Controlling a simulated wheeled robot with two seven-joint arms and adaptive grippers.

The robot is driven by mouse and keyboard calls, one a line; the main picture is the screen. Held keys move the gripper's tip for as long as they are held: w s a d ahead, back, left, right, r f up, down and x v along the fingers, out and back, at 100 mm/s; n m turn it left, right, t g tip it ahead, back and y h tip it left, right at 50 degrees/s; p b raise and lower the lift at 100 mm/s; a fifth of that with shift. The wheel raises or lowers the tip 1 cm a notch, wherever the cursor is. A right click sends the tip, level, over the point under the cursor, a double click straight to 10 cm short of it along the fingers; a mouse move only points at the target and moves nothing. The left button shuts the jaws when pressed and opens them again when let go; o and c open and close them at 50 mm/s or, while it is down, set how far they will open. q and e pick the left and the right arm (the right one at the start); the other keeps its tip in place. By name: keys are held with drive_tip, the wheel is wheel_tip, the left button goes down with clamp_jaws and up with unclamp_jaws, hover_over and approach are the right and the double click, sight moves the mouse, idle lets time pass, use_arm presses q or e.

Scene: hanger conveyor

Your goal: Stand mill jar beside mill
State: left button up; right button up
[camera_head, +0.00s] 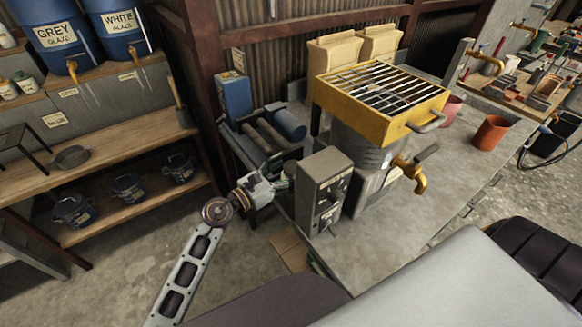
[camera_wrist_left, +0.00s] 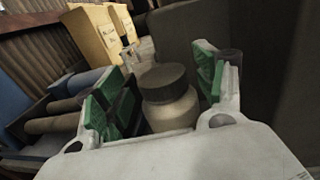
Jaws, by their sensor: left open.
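The mill jar (camera_wrist_left: 170,105), cream with a dark lid, stands upright between the fingers of my left gripper (camera_wrist_left: 157,92) in the left wrist view. The green-padded fingers are open on either side of it, with a gap visible at least on the right. In the head view my left gripper (camera_head: 280,180) is low beside the grey control box (camera_head: 325,187); I cannot make out the jar there. The mill (camera_head: 262,137), with dark rollers and a blue motor box, is just behind the gripper. Its rollers (camera_wrist_left: 58,105) lie left of the jar in the wrist view.
The control box stands close right of the gripper. A yellow grated sieve (camera_head: 380,92) over a bucket with a brass tap is further right on the grey table (camera_head: 440,165). Paper sacks (camera_head: 335,52) stand behind. Wooden shelves (camera_head: 100,153) with buckets are at left.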

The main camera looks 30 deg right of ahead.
use_arm(q)
drive_tip(key=v, duration=0.2)
drive_tip(key=shift+s+a, duration=0.1)
drive_tip(key=shift+a, duration=0.25)
drive_tip(key=v, duration=0.7)
drive_tip(key=shift+b, duration=0.3)
idle(0.5)
